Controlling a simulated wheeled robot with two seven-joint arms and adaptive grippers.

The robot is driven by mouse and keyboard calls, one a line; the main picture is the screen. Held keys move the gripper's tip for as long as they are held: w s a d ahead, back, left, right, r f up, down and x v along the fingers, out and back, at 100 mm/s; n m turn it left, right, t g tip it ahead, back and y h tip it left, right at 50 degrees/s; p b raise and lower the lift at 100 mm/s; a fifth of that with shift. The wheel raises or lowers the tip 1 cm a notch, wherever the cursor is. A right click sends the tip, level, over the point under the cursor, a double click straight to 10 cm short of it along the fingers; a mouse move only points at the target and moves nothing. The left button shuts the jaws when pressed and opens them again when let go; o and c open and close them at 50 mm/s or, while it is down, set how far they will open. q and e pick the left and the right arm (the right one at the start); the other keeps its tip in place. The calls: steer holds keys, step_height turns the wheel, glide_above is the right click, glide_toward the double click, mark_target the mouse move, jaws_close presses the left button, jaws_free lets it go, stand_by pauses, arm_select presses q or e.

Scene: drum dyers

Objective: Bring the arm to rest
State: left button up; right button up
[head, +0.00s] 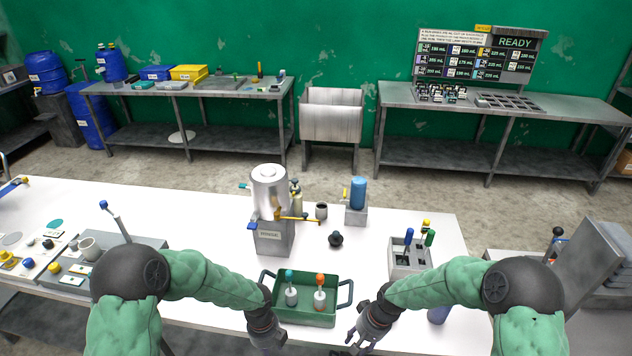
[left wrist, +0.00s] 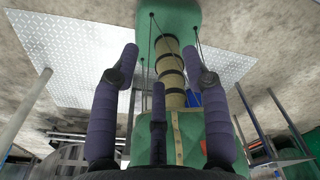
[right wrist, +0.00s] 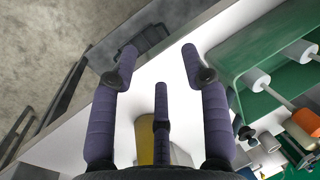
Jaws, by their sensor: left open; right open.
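My left arm comes in from the left, and its gripper (head: 268,342) hangs by the table's front edge, at the green tray's left front corner. In the left wrist view the left gripper (left wrist: 163,65) is open and empty, with my own body and the floor beyond its fingers. My right gripper (head: 360,338) is near the tray's right front corner. In the right wrist view the right gripper (right wrist: 160,65) is open and empty above the white table edge. The fingertips of the left gripper are partly hidden in the head view.
The green tray (head: 304,317) holds a teal-topped bottle (head: 291,290) and an orange-topped bottle (head: 320,292). Behind it stand a metal drum machine (head: 270,190), a black knob-like piece (head: 336,240) and a blue cylinder (head: 357,193). A grey holder (head: 408,260) with colored-handled tools stands right.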

arm_select(q)
steer(key=s+d+f+n+h+b, duration=0.1)
steer(key=s+f+n+b, duration=0.3)
steer(key=f+n, duration=0.4)
steer(key=s+d+f+n+h+b, duration=0.1)
steer(key=s+f+n+b, duration=0.3)
steer(key=n, duration=0.9)
steer(key=s+d+f+n+t+h+b, duration=0.1)
steer(key=s+f+n+b, duration=0.3)
steer(key=s+f+n, duration=0.3)
step_height(320, 180, down, 5)
steer(key=n, duration=0.3)
steer(key=shift+s+r+n, duration=0.15)
steer(key=shift+s+n, duration=0.05)
steer(key=shift+n, duration=0.1)
arm_select(e)
steer(key=s+a+f, duration=0.1)
steer(key=s+f, duration=0.7)
steer(key=f, duration=0.4)
steer(key=s+a+f+m+y, duration=0.1)
steer(key=s+f, duration=0.8)
steer(key=f, duration=0.3)
steer(key=shift+s+a+f, duration=0.2)
steer(key=shift+s, duration=0.1)
